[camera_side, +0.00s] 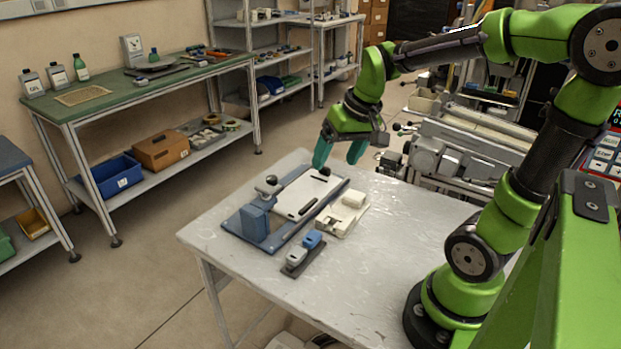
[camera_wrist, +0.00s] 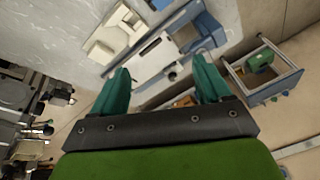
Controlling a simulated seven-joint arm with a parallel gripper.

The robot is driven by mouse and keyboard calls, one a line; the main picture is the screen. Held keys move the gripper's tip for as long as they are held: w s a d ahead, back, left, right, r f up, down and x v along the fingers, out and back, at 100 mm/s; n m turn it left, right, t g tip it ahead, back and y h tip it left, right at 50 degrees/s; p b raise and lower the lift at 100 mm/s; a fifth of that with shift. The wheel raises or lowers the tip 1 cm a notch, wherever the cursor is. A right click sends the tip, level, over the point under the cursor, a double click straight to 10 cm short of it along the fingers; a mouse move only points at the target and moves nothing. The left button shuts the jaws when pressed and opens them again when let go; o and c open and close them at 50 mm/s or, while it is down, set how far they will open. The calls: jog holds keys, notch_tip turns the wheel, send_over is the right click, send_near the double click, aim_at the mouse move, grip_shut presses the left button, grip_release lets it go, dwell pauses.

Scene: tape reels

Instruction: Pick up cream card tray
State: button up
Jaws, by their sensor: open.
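The cream card tray (camera_side: 343,217) lies flat on the light grey table, just right of a blue-and-white board. A raised cream block stands at its far end. In the wrist view the cream tray (camera_wrist: 112,36) shows at the top, left of centre. My gripper (camera_side: 339,162) is open and empty, above the far edge of the table and beyond the tray. In the wrist view its two teal fingers (camera_wrist: 160,78) are spread apart, with the board between and beyond them and the tray to the upper left.
The blue board (camera_side: 262,229) with a white plate (camera_side: 308,192) stands close to the tray's left side. A small dark holder (camera_side: 294,265) with blue and grey pieces lies nearer the front. The table's right part (camera_side: 411,231) is clear. Machinery (camera_side: 455,150) stands behind the table.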

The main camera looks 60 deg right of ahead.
jog(key=w+d+f+n+g, duration=0.1)
jog(key=d+f+n+g, duration=0.1)
jog(key=d, duration=0.5)
jog(key=w+d+f+n+g, duration=0.1)
jog(key=w+d+f+g, duration=0.15)
jog(key=d, duration=0.55)
jog(key=n, duration=0.3)
send_over(354, 195)
jog(key=shift+t, duration=0.25)
jog(key=f, duration=1)
jog(key=shift+s+a+f, duration=0.15)
jog(key=shift+a, duration=0.1)
jog(key=shift+d+f, duration=0.2)
jog(key=shift+f, duration=2.6)
jog(key=c, duration=1.3)
jog(key=shift+o, duration=0.2)
jog(key=shift+r, duration=0.15)
